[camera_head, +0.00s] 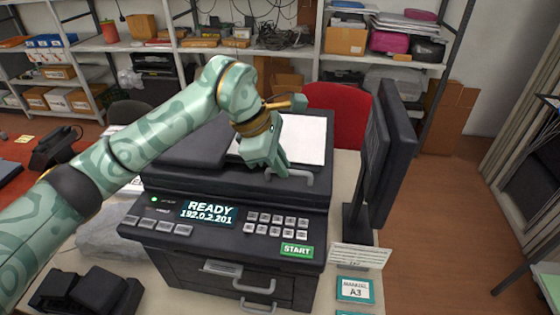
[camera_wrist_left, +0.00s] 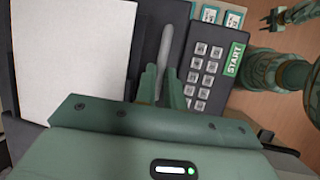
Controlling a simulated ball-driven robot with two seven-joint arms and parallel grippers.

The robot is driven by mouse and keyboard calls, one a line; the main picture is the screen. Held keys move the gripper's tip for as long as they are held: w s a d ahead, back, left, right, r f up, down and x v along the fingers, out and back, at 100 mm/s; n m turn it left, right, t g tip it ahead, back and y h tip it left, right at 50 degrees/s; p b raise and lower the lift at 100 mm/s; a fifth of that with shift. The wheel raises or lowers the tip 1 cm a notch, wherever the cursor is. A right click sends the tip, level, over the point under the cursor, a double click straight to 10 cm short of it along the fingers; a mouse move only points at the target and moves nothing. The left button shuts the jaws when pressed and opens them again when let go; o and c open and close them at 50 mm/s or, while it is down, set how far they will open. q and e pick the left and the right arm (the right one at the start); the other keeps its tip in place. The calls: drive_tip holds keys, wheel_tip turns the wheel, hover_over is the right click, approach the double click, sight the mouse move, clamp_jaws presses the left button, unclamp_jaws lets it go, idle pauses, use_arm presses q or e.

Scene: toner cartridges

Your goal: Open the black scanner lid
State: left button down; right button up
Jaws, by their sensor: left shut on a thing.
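The black scanner lid (camera_head: 195,152) lies flat on top of the printer, with a white sheet (camera_head: 306,140) on it. A light grey bar handle (camera_head: 303,177) is at the lid's front edge. My left gripper (camera_head: 284,171) is at this handle from above. In the left wrist view the handle (camera_wrist_left: 168,45) runs between the two green fingers (camera_wrist_left: 163,85), which are shut on it. Part of the lid behind my arm is hidden. My right gripper (camera_wrist_left: 272,22) shows small at the top right of the left wrist view, away from the printer; its jaw state is unclear.
The control panel (camera_head: 215,219) with READY display and START button is in front of the lid. A monitor (camera_head: 378,150) stands close on the right. A red chair (camera_head: 345,112) and loaded shelves (camera_head: 290,52) are behind. A black device (camera_head: 88,290) sits at front left.

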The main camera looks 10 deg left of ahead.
use_arm(q)
drive_tip(key=w+r+p, duration=0.4)
drive_tip(key=r+p, duration=0.3)
drive_tip(key=r, duration=0.2)
drive_tip(key=w+r+g+p, duration=0.1)
drive_tip(key=w+r+p, duration=0.3)
drive_tip(key=r+p, duration=0.4)
drive_tip(key=shift+w+a+r+p, duration=0.15)
drive_tip(key=shift+w+r+p, duration=0.2)
drive_tip(key=shift+r, duration=0.45)
drive_tip(key=shift+f, duration=0.1)
